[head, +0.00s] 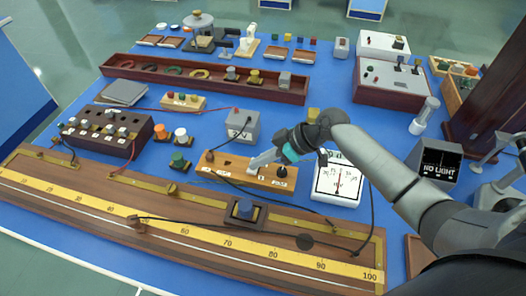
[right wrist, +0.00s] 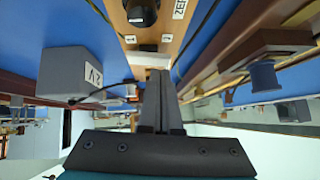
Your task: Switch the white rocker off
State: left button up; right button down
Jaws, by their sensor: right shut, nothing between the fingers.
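A narrow wooden board (head: 235,176) lies in the middle of the bench, with black knobs and small white labels on top. In the right wrist view the closed fingers (right wrist: 158,78) point along the board (right wrist: 150,52) toward a black knob (right wrist: 142,12) and hide part of the board. My left gripper is not in view.
A grey box (head: 243,126) marked 2V stands behind the board; it also shows in the right wrist view (right wrist: 78,75). A white dial meter (head: 338,183) stands right of it. A long wooden rail with a yellow scale (head: 205,238) runs in front. Black leads cross the board.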

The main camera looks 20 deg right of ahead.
jog(key=shift+f, duration=0.25)
jog(key=shift+s+a+f+t, duration=0.1)
jog(key=shift+s+f+t, duration=0.05)
jog(key=shift+f+t, duration=0.15)
dwell(0.4)
jog(key=shift+w+d+r+b, duration=0.25)
jog(key=shift+w+d, duration=0.2)
jog(key=shift+w, duration=0.25)
jog(key=shift+r, duration=0.1)
